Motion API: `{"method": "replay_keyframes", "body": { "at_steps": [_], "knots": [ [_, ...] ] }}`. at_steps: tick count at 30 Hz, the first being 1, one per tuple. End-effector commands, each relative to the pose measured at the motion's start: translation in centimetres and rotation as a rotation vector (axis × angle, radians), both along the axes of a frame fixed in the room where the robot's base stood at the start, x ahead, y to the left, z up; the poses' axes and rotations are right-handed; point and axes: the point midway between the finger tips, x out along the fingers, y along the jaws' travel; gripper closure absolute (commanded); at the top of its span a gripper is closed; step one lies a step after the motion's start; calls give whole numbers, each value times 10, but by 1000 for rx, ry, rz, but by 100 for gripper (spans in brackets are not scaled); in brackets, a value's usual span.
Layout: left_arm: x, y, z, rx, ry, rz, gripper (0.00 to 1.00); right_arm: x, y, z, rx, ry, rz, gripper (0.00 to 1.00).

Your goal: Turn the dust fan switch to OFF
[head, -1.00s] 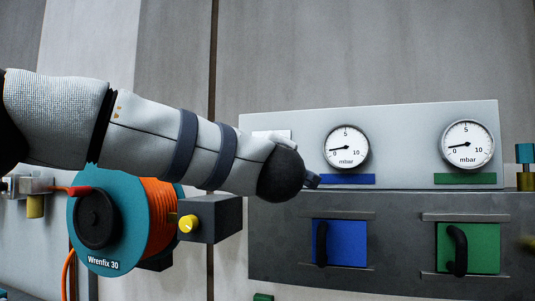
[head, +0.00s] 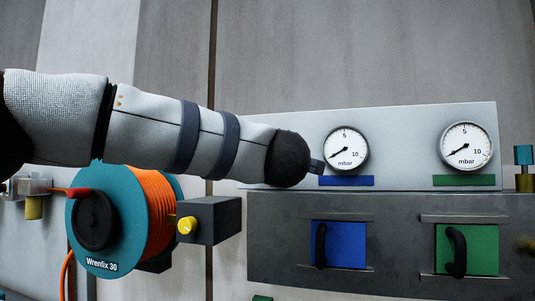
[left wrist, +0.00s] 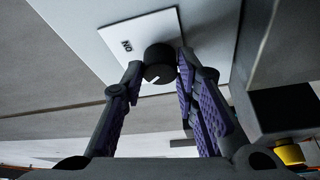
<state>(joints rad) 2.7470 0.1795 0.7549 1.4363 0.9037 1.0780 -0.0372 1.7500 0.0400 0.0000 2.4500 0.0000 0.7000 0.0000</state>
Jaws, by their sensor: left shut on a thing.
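The switch is a dark round knob (left wrist: 157,66) on a white plate (left wrist: 104,33) in the left wrist view. A white mark on the knob points toward the bottom of that picture, slightly left. An "ON" label (left wrist: 126,46) shows beside the knob; no OFF label is visible. My left gripper (left wrist: 161,63) is shut on the knob, one finger on each side. In the head view my left arm reaches in from the left and hides the switch and most of the gripper. My right gripper is not in view.
Two mbar gauges (head: 346,149) (head: 466,146) sit on the grey panel, needles near 0. Below are blue (head: 345,243) and green (head: 480,248) hatches with black handles. An orange hose reel (head: 155,220) and a dark box with a yellow knob (head: 215,220) lie below my arm.

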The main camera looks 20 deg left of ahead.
Motion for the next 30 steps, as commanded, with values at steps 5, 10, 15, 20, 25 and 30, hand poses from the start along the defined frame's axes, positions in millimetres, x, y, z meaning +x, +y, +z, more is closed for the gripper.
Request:
{"method": "replay_keyframes", "body": {
  "at_steps": [5,10,15,20,25,30],
  "knots": [
    [0,0,0,-1,0,0,52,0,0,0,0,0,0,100],
    [0,0,0,-1,0,0,52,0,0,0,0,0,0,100],
    [-14,-6,0,0,-2,-3,52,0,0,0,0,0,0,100],
    [-56,-20,-4,2,-2,-4,52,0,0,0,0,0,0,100],
    [-93,-34,-10,-1,0,-2,52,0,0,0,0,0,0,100],
    [-111,-40,-12,-1,-1,-1,52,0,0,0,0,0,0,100]
  ]
}}
